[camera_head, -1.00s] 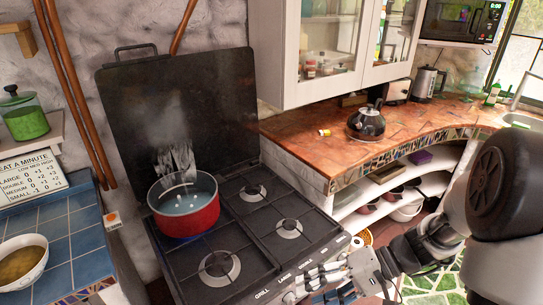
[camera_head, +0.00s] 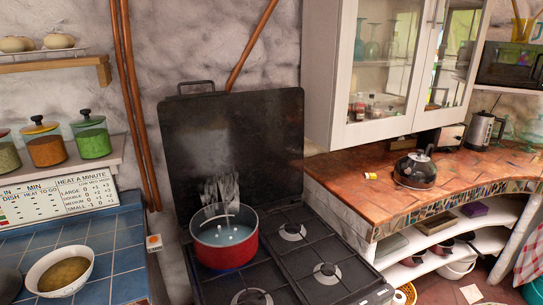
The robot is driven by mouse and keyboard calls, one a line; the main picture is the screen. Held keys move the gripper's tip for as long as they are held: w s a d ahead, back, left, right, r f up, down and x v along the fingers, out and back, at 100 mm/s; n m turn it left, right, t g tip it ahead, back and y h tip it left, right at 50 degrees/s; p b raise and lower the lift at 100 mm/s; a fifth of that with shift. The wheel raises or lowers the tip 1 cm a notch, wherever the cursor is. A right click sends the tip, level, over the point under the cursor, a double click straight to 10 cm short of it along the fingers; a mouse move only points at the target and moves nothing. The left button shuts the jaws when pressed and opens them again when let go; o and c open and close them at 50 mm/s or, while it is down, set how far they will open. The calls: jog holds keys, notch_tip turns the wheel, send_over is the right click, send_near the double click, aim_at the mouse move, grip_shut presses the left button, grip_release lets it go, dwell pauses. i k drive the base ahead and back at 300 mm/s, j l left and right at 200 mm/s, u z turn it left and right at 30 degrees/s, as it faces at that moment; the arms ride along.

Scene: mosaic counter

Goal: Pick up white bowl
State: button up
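A white bowl (camera_head: 84,279) with brownish contents stands upright on the blue tiled counter (camera_head: 128,258) at the lower left. Its whole rim shows. Another white, rounded container (camera_head: 457,269) sits on the low shelf under the right counter; I cannot tell if it is a bowl. My gripper is not in view.
A red pot (camera_head: 226,256) stands on the black stove (camera_head: 300,262), right of the blue counter. A dark round object (camera_head: 8,284) is at the left edge beside the bowl. Jars (camera_head: 90,137) stand on a shelf above. A kettle (camera_head: 415,170) sits on the right counter.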

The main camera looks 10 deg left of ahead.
aim_at(63, 273)
jog(key=u, duration=2.1)
